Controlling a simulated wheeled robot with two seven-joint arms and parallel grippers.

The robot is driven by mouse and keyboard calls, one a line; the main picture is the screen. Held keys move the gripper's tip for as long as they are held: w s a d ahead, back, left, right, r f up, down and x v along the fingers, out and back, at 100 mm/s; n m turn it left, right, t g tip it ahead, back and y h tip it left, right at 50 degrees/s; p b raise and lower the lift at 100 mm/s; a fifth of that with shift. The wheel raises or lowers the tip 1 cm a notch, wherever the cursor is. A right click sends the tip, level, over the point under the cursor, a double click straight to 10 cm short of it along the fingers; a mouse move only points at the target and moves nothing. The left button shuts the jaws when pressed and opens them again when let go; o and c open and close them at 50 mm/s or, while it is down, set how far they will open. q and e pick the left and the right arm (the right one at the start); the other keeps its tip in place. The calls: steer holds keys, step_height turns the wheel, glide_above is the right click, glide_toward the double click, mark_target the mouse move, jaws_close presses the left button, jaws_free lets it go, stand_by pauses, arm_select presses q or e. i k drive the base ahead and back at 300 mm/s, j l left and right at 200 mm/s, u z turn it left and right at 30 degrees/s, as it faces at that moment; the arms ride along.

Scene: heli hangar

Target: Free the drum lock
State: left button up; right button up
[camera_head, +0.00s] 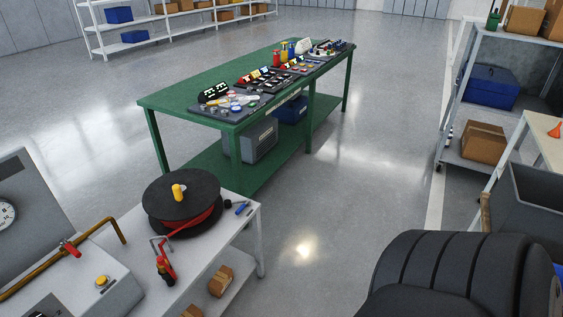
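A black drum (159,199) with red hose or cable wound between its flanges stands on the light grey table (216,241) at the lower left. A yellow knob (178,192) stands upright near the middle of its top flange; I cannot tell whether this is the lock or how it is set. A red line runs from the drum to a red and black nozzle-like piece (165,270) at the table's front. Neither of my grippers is in view.
A grey panel with a brass pipe, red valve handle (70,248) and yellow button (102,281) is left of the drum. A small blue-handled item (242,208) lies right of it. A green workbench (186,97) stands behind; open floor (330,200) lies right.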

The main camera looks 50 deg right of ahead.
mark_target(243, 208)
steer(key=z, duration=1.15)
